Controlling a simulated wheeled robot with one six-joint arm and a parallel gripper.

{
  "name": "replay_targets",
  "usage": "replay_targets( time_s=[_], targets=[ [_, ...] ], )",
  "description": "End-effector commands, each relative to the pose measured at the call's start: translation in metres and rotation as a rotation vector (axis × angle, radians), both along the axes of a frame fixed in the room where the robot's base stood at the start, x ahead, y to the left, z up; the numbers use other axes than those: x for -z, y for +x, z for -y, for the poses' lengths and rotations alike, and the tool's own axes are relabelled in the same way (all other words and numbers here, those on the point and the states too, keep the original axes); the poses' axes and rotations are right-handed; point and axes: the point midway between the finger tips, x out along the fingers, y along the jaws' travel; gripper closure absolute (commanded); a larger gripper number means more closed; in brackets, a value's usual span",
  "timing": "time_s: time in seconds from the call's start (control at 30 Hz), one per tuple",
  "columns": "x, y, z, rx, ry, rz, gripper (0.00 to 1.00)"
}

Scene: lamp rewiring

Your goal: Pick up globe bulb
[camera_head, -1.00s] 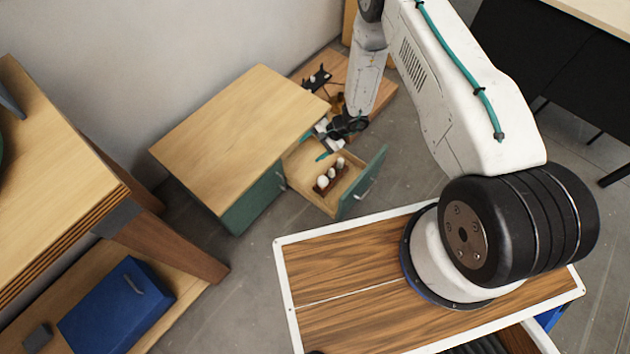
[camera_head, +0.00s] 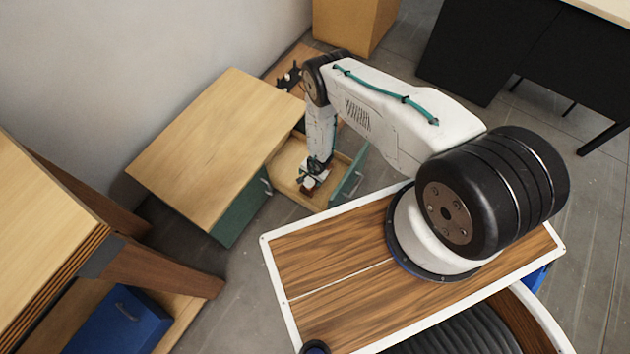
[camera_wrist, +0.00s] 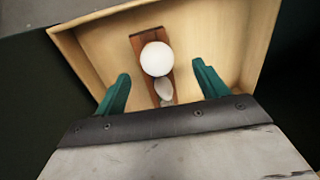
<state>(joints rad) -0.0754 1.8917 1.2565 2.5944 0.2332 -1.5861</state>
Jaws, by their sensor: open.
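The globe bulb (camera_wrist: 156,59) is a round white bulb on a brown wooden holder (camera_wrist: 139,41) inside an open drawer (camera_wrist: 98,62). In the wrist view my gripper (camera_wrist: 160,82) is open, with its two green fingers apart on the left and right, and the globe bulb lies between and just beyond their tips. A smaller, pointed pale bulb (camera_wrist: 164,88) is beside the globe bulb, nearer my wrist. In the head view my gripper (camera_head: 312,183) is over the drawer and hides most of the holder and bulbs.
The drawer belongs to a cabinet with a wooden top (camera_head: 215,140); its green front (camera_head: 350,176) stands out to the right. A blue box (camera_head: 118,322) lies at the lower left. Bare floor shows right of the drawer.

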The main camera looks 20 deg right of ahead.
Motion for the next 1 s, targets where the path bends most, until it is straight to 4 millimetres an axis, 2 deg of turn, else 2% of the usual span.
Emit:
replay_targets(
  time_s=[0.23,0.33,0.5,0.87,1.0],
  targets=[
    [0.022,0.002,0.005,0.009,0.0,0.0,0.28],
    [0.038,0.004,0.004,0.008,0.0,0.0,0.28],
    [0.052,0.008,0.0,0.006,0.001,0.001,0.28],
    [0.057,0.01,0.0,0.008,0.0,0.001,0.28],
    [0.057,0.01,0.0,0.009,0.001,0.001,0.67]
  ],
)
